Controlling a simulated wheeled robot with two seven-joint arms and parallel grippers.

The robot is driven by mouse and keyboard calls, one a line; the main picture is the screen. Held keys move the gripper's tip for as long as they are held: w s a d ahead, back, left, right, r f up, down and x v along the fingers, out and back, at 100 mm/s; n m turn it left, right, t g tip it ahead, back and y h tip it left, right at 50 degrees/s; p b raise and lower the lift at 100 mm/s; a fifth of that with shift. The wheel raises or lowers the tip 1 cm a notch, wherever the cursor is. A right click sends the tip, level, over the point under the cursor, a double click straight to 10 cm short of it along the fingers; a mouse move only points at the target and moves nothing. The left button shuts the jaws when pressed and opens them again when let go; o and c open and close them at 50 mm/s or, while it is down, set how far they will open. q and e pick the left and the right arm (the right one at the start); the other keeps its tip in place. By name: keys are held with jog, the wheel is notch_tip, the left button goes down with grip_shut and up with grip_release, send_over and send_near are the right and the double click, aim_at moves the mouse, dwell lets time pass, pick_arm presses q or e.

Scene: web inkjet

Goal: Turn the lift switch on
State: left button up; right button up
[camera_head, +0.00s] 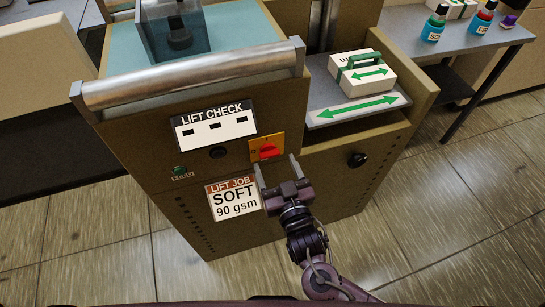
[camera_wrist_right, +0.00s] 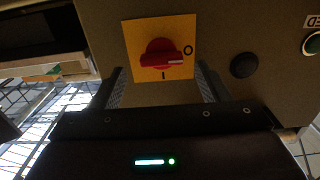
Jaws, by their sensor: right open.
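The lift switch is a red rotary knob (camera_head: 267,151) on a yellow plate (camera_head: 256,143) on the front of the brown cabinet. In the right wrist view the red knob (camera_wrist_right: 160,52) has a white mark on the side of the "O"; the "I" is below it. My right gripper (camera_head: 276,164) is open and empty, just in front of and below the knob in the head view. Its fingers (camera_wrist_right: 162,84) are apart, one on each side of the knob's line, short of the knob. My left gripper is not in view.
A "LIFT CHECK" panel (camera_head: 214,128) and a dark button (camera_head: 218,153) are left of the switch. A green button (camera_head: 180,171) is further left. A "LIFT JOB" label (camera_head: 233,198) is below. A metal bar (camera_head: 195,75) juts out above. A black knob (camera_head: 357,160) is right.

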aim_at(271, 157)
jog(key=shift+x, duration=1.15)
jog(key=shift+w+a, duration=0.25)
jog(key=shift+w, duration=0.1)
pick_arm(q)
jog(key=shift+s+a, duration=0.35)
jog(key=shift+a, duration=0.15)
pick_arm(e)
jog(key=shift+c, duration=0.4)
jog(key=c, duration=0.9)
